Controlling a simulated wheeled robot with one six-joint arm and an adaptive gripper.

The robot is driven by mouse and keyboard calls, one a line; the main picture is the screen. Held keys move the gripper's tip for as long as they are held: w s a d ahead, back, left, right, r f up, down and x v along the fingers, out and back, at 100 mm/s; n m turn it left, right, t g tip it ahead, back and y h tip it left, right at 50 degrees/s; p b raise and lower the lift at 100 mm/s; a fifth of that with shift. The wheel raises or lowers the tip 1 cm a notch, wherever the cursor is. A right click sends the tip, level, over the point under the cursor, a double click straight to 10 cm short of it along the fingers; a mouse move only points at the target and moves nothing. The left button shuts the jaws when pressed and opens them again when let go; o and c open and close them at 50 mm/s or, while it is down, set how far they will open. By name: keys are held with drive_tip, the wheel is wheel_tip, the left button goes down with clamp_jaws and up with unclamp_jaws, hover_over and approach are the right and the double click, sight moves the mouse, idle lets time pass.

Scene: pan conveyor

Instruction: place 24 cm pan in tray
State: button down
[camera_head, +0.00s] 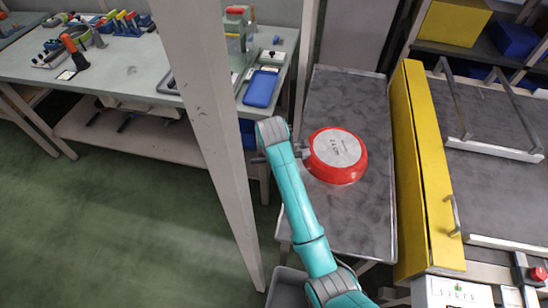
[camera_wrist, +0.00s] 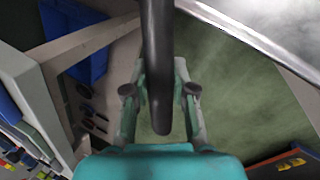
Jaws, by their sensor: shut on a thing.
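The red pan (camera_head: 322,165) is bottom up over the grey metal surface (camera_head: 345,95) in the head view. Its pale round base carries a marking that looks like "24 cm". I cannot tell whether its rim touches the surface. My gripper (camera_head: 297,151) is at the pan's left side, partly hidden by my teal arm. In the wrist view my gripper (camera_wrist: 160,103) is shut on the pan's black handle (camera_wrist: 157,50), which runs between the fingers. The pan's body is out of the wrist view. A grey tray-like container (camera_head: 287,290) shows partly at the bottom, behind my arm.
A yellow panel (camera_head: 422,170) with a handle stands along the surface's right side. A white post (camera_head: 213,130) rises left of my arm. A workbench (camera_head: 125,70) with tools and a blue box (camera_head: 261,88) stands at left. Green floor is open between them.

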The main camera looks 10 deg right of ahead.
drive_tip(key=c, duration=1)
unclamp_jaws()
drive_tip(key=shift+o, duration=0.2)
drive_tip(key=v, duration=1.2)
